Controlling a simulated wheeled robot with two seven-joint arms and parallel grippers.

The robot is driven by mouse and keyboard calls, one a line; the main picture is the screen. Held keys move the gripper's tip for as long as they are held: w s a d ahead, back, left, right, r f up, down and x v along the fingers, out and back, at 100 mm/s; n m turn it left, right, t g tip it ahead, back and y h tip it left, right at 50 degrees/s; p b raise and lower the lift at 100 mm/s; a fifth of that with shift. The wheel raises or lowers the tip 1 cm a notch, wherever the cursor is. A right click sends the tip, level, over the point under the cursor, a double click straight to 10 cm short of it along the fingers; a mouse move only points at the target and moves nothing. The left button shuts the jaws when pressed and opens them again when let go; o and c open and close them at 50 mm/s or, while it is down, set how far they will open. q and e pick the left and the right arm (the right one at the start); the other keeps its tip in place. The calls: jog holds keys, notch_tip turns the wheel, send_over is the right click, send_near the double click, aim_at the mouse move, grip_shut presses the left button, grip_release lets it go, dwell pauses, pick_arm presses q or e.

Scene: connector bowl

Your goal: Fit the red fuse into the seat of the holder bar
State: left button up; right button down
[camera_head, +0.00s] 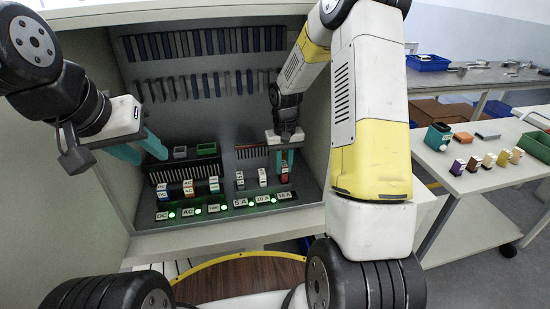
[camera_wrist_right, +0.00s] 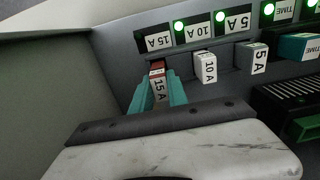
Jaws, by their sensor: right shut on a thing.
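The red fuse (camera_head: 285,170), with a white "15 A" face, is between the teal fingers of my right gripper (camera_head: 284,162). It also shows in the right wrist view (camera_wrist_right: 158,84), upright and gripped on both sides. It is at the right end of the holder bar (camera_head: 252,184), in line with the "15 A" label (camera_wrist_right: 159,42). Its lower end is hidden, so I cannot tell whether it is seated. White fuses marked 10 A (camera_wrist_right: 205,67) and 5 A (camera_wrist_right: 253,59) stand beside it. My left gripper (camera_head: 142,150) is open and empty at the left of the cabinet.
Blue, orange and teal-topped modules (camera_head: 187,188) stand in the left bar. Green lamps (camera_head: 223,208) glow by the labels. Grey and green bins (camera_head: 206,149) sit behind. The cabinet wall is close on the right. A side table (camera_head: 500,185) holds several small parts.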

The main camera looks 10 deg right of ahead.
aim_at(284, 165)
jog(key=shift+f, duration=0.95)
jog(key=c, duration=1.3)
grip_release()
jog(key=shift+f, duration=0.15)
jog(key=r, duration=0.9)
jog(key=shift+s+r, duration=0.2)
jog(key=shift+s, duration=0.05)
jog(key=s+r+t+y, duration=0.1)
jog(key=s+r+t, duration=0.3)
jog(key=s+r, duration=1.05)
jog(key=s+a+r+t+y, duration=0.1)
jog(key=s+r, duration=0.3)
jog(key=s, duration=0.5)
jog(key=shift+a+r+t, duration=0.15)
jog(key=shift+a+t, duration=0.45)
